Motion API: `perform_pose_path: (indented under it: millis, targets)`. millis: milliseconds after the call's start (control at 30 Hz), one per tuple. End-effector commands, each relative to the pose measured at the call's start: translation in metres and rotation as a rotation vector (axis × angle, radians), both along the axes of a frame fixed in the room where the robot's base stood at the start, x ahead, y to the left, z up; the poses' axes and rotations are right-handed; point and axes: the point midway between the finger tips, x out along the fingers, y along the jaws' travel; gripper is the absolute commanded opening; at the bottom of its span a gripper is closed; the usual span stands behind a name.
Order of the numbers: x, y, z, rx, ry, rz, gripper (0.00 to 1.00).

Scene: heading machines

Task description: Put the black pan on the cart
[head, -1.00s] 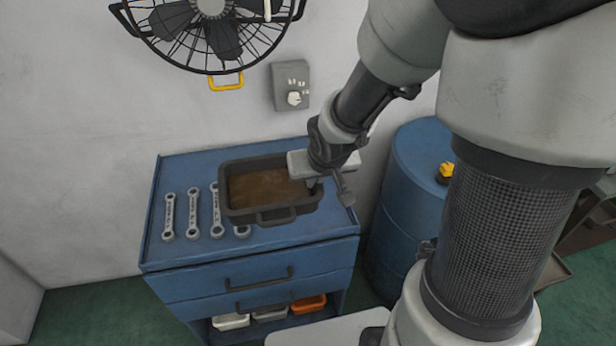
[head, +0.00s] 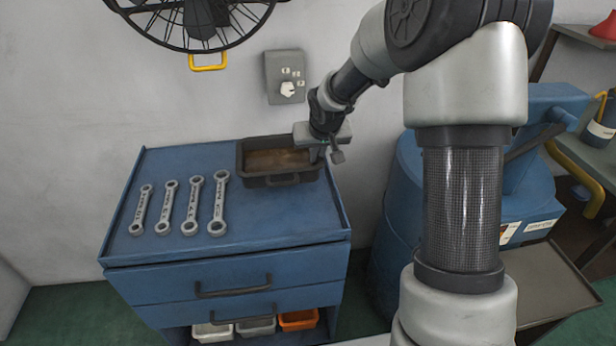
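The black pan (head: 266,181), a rectangular dark tray with a brown inside, is at the back right of the blue cart's top (head: 285,218). It looks level, close to the wall. I cannot tell whether its base touches the cart top or hangs slightly above it. My gripper (head: 319,157) comes down at the pan's right end and appears shut on its right wall. The fingertips are small and partly hidden by the pan's rim and the gripper body.
Several wrenches (head: 191,205) lie in a row on the cart's left half. The front right of the top is bare. A blue barrel (head: 393,235) stands right of the cart. A wall control box (head: 285,77) and caged fan (head: 190,22) are above.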

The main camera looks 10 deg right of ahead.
Motion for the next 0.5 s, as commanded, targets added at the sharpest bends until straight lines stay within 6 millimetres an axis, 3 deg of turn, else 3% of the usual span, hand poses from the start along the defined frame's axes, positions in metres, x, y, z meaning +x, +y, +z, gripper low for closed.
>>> perform_pose_path:
  millis: [400, 500]
  targets:
    - [0.000, 0.001, -0.048, 0.001, 0.000, 0.001, 0.00]
    - [0.000, 0.000, -0.052, -0.001, -0.002, 0.001, 0.00]
